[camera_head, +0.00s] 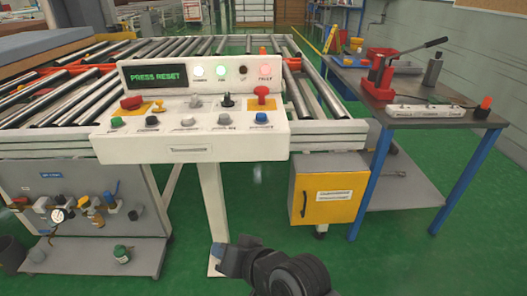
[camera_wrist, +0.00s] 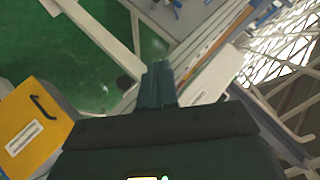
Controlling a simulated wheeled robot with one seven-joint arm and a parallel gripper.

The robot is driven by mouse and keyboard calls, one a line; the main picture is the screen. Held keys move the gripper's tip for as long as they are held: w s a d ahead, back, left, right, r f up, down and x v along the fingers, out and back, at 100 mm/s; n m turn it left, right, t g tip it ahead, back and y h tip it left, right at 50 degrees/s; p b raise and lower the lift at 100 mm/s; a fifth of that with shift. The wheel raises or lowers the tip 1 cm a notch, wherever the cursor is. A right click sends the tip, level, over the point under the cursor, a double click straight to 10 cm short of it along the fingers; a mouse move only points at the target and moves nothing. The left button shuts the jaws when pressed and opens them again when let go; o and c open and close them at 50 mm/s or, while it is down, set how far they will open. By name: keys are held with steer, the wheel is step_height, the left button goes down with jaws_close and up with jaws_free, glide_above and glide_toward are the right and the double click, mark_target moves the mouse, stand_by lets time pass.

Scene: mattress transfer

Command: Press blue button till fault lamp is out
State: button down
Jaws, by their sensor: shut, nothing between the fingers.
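The white control panel (camera_head: 190,148) stands in the middle of the head view. Its blue button (camera_head: 261,118) is at the right end of the lower button row. The fault lamp (camera_head: 265,70), rightmost of the lamp row, glows red. A small screen (camera_head: 156,77) reads "PRESS RESET". My gripper (camera_wrist: 158,75) shows in the wrist view as dark fingers closed together with nothing between them. My dark arm shows at the bottom of the head view, below the panel and apart from it. The blue button is not recognisable in the wrist view.
Other controls crowd the panel: a red mushroom knob (camera_head: 131,102), a red knob (camera_head: 262,91), a black selector (camera_head: 228,100) and several buttons. A roller conveyor (camera_head: 60,105) lies behind. A yellow cabinet (camera_head: 325,190) and a tool table (camera_head: 440,112) stand right; green floor is free below.

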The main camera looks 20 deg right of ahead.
steer(key=w+r+n+g, duration=0.15)
steer(key=w+r, duration=0.35)
steer(key=w, duration=0.5)
step_height(320, 180, up, 28)
steer(key=f+m+g+h+b, duration=0.1)
steer(key=m+g+h, duration=0.1)
steer(key=g+h, duration=0.45)
glide_above(262, 115)
steer(key=s+a, duration=0.1)
steer(key=s, duration=0.4)
steer(key=t, duration=0.1)
steer(key=shift+w+r, duration=0.2)
steer(key=shift+r, duration=0.05)
steer(key=b+x, duration=0.1)
steer(key=x, duration=1.1)
steer(key=shift+s+f, duration=0.1)
steer(key=shift+f, duration=0.95)
